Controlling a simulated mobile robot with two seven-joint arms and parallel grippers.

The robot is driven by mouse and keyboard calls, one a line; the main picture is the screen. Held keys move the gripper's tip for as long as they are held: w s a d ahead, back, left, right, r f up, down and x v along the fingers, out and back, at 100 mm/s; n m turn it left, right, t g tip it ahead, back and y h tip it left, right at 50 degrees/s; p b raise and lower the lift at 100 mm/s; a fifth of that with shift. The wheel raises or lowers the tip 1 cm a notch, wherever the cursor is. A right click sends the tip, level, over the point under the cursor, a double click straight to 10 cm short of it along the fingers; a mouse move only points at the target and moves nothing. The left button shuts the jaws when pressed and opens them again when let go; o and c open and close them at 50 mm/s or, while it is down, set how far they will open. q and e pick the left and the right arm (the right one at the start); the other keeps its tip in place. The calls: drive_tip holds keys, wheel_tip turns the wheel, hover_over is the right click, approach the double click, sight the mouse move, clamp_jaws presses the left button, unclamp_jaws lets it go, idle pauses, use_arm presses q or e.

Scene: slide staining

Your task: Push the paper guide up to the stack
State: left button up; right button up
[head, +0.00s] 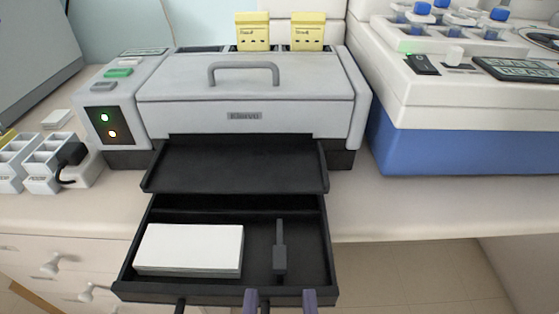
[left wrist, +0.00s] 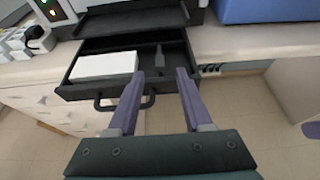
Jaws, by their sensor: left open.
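The paper guide (head: 280,250) is a dark grey upright piece with a narrow stem and a wider block, standing in the printer's open black paper tray (head: 322,262). The white paper stack (head: 190,248) lies in the left part of the tray, with a clear gap between it and the guide. My left gripper (head: 280,300) is open and empty at the tray's front edge, its two purple fingers on either side of the guide's line. In the left wrist view the guide (left wrist: 160,57) shows beyond the open fingertips (left wrist: 160,74), with the stack (left wrist: 104,66) to its left. My right gripper is not clearly seen.
A black flap (head: 235,165) overhangs the back of the tray. The tray has raised walls and a handle in front. A blue and white machine (head: 460,140) stands to the right, white racks (head: 30,160) to the left. Floor lies open beyond the counter's front edge.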

sight(279, 258)
use_arm(q)
drive_tip(key=x, duration=0.5)
drive_tip(key=shift+w, duration=0.1)
drive_tip(key=shift+c, duration=0.2)
clamp_jaws()
idle(1.0)
